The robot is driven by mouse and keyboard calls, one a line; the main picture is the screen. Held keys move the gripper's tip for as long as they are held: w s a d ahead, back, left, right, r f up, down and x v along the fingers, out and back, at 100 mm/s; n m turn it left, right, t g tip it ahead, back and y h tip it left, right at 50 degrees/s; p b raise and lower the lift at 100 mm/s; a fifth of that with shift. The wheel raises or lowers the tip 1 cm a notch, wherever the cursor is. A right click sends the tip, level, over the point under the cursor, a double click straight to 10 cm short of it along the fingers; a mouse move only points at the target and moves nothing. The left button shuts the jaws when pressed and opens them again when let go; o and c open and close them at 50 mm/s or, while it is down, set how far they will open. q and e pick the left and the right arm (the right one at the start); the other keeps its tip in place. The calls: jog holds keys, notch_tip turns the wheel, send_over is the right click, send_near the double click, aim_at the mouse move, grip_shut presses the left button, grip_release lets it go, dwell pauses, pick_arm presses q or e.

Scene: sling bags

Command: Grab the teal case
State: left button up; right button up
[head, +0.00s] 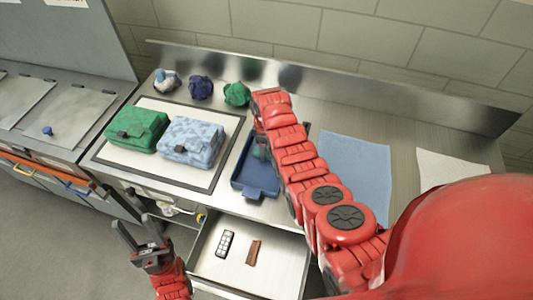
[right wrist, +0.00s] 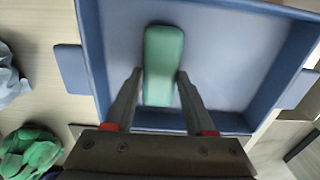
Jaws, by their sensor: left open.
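The teal case (right wrist: 164,62) is a small rounded oblong lying inside the blue tray (right wrist: 92,30), near one wall. In the head view the tray (head: 256,190) sits on the counter, and my right arm covers most of the case. My right gripper (right wrist: 160,72) is over the tray, with one finger on each side of the case. A thin gap shows at the left finger; the right fingertip appears close to the case's edge. My left gripper (head: 137,224) is open and empty, low in front of the counter, away from the case.
A green bag (head: 137,130) and a pale blue bag (head: 192,141) lie on a framed white mat left of the tray. Small bundles stand behind them. An open drawer (head: 205,270) holds a remote-like object (head: 225,244) and a brown strip (head: 253,252). A blue cloth (head: 355,165) lies right.

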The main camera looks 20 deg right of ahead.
grip_shut()
